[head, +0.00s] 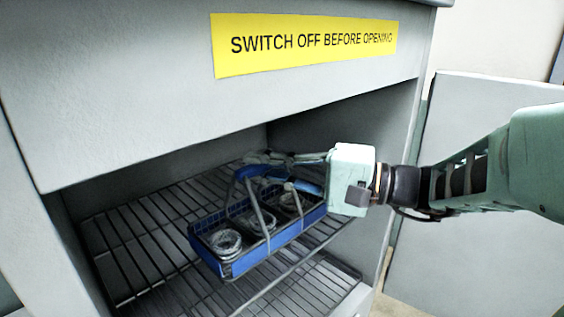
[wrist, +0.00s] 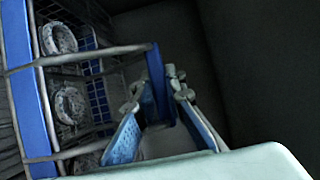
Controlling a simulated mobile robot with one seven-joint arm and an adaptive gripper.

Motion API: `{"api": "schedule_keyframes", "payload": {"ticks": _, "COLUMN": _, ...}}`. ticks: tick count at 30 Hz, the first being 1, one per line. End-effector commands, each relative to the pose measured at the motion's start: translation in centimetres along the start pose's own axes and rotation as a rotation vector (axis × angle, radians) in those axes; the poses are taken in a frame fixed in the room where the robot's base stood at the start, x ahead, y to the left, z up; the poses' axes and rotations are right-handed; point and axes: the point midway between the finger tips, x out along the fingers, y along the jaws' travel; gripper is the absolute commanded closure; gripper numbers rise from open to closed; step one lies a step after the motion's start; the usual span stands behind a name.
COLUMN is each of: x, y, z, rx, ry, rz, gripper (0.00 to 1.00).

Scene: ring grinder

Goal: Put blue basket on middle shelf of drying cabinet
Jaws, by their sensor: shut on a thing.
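The blue basket (head: 262,254) is inside the drying cabinet (head: 120,110), at the upper of two visible wire shelves (head: 135,240). It holds metal rings in separate compartments and looks slightly angled. Whether its base touches the wires is unclear. My gripper (head: 262,168) reaches in from the right and is shut on the basket's raised handle. In the wrist view, the blue-padded fingers of my gripper (wrist: 160,98) are on either side of the blue handle grip, with the basket (wrist: 32,95) to the left.
A second wire shelf (head: 312,290) lies below. The cabinet's upper panel with a yellow warning label (head: 304,44) hangs over the opening, above my gripper. The right side wall stands close to my wrist. Bare shelf shows left of the basket. A grey panel (head: 490,265) stands outside at the right.

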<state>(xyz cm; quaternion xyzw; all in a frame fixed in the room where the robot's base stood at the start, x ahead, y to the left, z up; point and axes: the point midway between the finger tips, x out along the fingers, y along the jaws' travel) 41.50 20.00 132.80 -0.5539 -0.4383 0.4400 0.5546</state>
Motion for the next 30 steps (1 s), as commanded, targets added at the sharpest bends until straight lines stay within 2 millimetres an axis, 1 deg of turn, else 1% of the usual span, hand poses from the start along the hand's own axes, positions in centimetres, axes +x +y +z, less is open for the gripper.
{"api": "schedule_keyframes", "payload": {"ticks": 7, "x": 0.0, "y": -0.18, "z": 0.01, "rx": -0.003, "ry": 0.0, "rz": -0.003, "gripper": 1.0}}
{"api": "schedule_keyframes", "payload": {"ticks": 12, "x": 0.0, "y": 0.25, "z": 0.01, "rx": -0.003, "ry": 0.001, "rz": -0.003, "gripper": 1.0}}
{"api": "schedule_keyframes", "payload": {"ticks": 13, "x": 0.0, "y": 0.28, "z": 0.02, "rx": -0.001, "ry": 0.0, "rz": 0.0, "gripper": 0.86}}
{"api": "schedule_keyframes", "payload": {"ticks": 17, "x": 0.0, "y": 0.25, "z": 0.01, "rx": 0.0, "ry": 0.0, "rz": 0.001, "gripper": 0.72}}
{"api": "schedule_keyframes", "payload": {"ticks": 25, "x": 0.0, "y": 0.2, "z": 0.01, "rx": 0.0, "ry": 0.0, "rz": 0.0, "gripper": 0.72}}
{"api": "schedule_keyframes", "payload": {"ticks": 29, "x": 0.0, "y": -0.29, "z": 0.01, "rx": 0.0, "ry": 0.0, "rz": 0.0, "gripper": 0.72}}
{"api": "schedule_keyframes", "payload": {"ticks": 30, "x": -0.67, "y": 0.06, "z": -0.09, "rx": -0.001, "ry": 0.003, "rz": 0.0, "gripper": 0.72}}
